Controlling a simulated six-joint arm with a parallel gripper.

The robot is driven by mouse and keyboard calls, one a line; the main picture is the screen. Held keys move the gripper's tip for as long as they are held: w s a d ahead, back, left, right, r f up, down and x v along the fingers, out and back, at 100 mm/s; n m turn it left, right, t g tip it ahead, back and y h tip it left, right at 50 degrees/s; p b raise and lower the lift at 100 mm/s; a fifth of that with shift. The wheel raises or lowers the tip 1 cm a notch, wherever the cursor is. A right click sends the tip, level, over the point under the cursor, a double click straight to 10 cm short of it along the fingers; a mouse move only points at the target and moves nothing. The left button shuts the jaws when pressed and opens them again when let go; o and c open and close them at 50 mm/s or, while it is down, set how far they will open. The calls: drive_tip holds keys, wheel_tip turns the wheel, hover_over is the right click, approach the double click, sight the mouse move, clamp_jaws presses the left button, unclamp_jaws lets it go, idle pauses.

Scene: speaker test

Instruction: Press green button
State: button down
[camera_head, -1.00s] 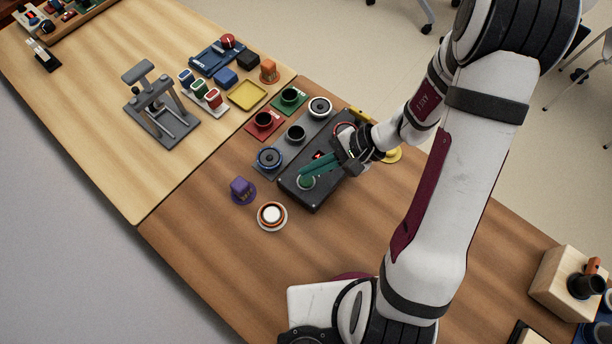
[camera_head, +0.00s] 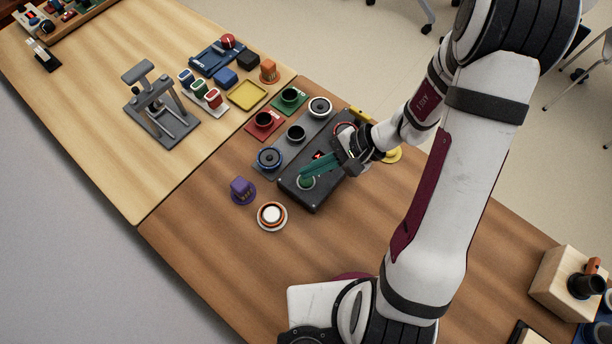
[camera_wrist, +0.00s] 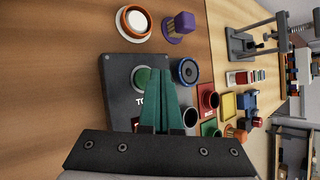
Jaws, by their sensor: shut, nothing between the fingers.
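The round green button (camera_wrist: 141,77) sits on top of a dark box (camera_wrist: 118,92) in the wrist view. In the head view the green button (camera_head: 306,182) is at the box's near left end, partly behind the fingers. My gripper (camera_head: 305,175) has long teal fingers that are shut with nothing between them. Its fingertips are right at the button; in the wrist view the gripper (camera_wrist: 161,72) covers the button's right edge. I cannot tell whether the tips touch it or hover just above. Part of the lettering on the box is hidden by the fingers.
A white button with an orange ring (camera_head: 272,216) and a purple block on a round base (camera_head: 242,190) stand left of the box. A blue dial (camera_head: 268,158) and black cups lie behind it. The brown table is clear in front.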

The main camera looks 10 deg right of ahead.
sight(312, 179)
drive_tip(key=shift+f, duration=0.1)
drive_tip(key=shift+f, duration=0.35)
drive_tip(key=shift+f, duration=0.5)
idle(0.7)
drive_tip(key=shift+r, duration=0.95)
drive_tip(key=shift+r, duration=0.1)
wheel_tip(312, 179, up, 4)
drive_tip(key=shift+r, duration=0.4)
idle(0.5)
